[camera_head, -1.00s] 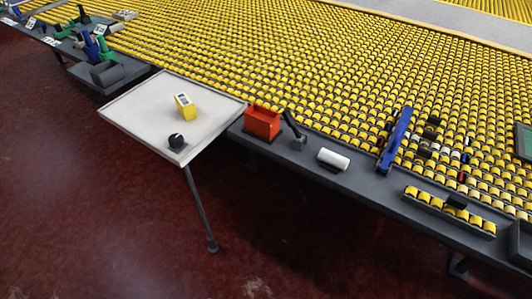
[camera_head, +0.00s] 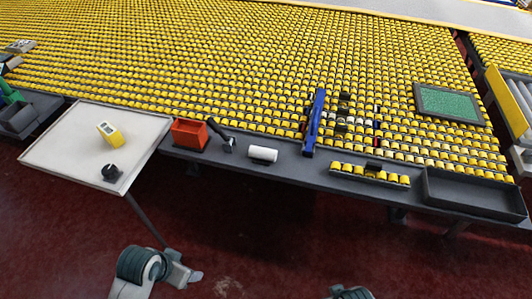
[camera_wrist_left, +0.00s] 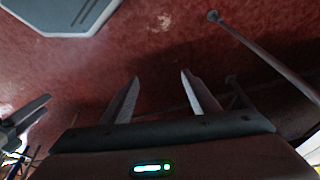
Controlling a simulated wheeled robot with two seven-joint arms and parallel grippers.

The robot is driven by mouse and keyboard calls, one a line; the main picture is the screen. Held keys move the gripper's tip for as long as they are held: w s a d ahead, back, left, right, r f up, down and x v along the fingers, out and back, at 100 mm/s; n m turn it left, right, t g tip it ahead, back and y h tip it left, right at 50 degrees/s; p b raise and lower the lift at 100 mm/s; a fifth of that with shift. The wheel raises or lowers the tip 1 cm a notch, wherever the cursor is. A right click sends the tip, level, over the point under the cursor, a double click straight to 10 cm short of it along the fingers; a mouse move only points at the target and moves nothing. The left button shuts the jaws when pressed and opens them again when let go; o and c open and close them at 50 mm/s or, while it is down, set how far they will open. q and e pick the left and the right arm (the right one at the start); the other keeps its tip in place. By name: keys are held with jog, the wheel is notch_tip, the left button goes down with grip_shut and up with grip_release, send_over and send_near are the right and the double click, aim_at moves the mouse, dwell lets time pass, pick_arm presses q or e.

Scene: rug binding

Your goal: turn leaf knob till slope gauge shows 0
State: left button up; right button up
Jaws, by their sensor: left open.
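The light grey leaf (camera_head: 60,153) sticks out at the left end of the dark table in the head view. A black round knob (camera_head: 111,172) sits near its front edge. The yellow slope gauge (camera_head: 110,133) stands behind the knob; its small white display is too small to read. My left arm comes in at the bottom of the head view, in front of the leaf and below it in the picture. My left gripper (camera_wrist_left: 160,95) shows in the left wrist view with its two fingers apart and nothing between them. My right gripper does not show clearly.
Along the dark table stand a red box (camera_head: 187,136), a black-handled tool (camera_head: 222,136), a white roll (camera_head: 263,154), a blue bar (camera_head: 315,123) and an empty tray (camera_head: 470,208). The leaf's support leg (camera_wrist_left: 260,55) slants across the wrist view. The red floor before the table is open.

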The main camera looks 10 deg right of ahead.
pick_arm(q)
jog(key=w+a+r+m+g, duration=0.1)
jog(key=w+r+m, duration=0.1)
jog(key=w, duration=0.4)
jog(key=w+a+r+m, duration=0.2)
jog(key=w+r, duration=0.1)
jog(key=w, duration=0.3)
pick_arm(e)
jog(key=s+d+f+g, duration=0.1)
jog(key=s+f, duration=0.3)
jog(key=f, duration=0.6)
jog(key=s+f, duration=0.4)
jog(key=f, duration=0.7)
pick_arm(q)
notch_tip(320, 180, up, 26)
jog(key=m+g+y, duration=0.2)
jog(key=m, duration=0.1)
send_over(108, 169)
jog(key=shift+s+f, duration=0.15)
jog(key=shift+f, duration=0.05)
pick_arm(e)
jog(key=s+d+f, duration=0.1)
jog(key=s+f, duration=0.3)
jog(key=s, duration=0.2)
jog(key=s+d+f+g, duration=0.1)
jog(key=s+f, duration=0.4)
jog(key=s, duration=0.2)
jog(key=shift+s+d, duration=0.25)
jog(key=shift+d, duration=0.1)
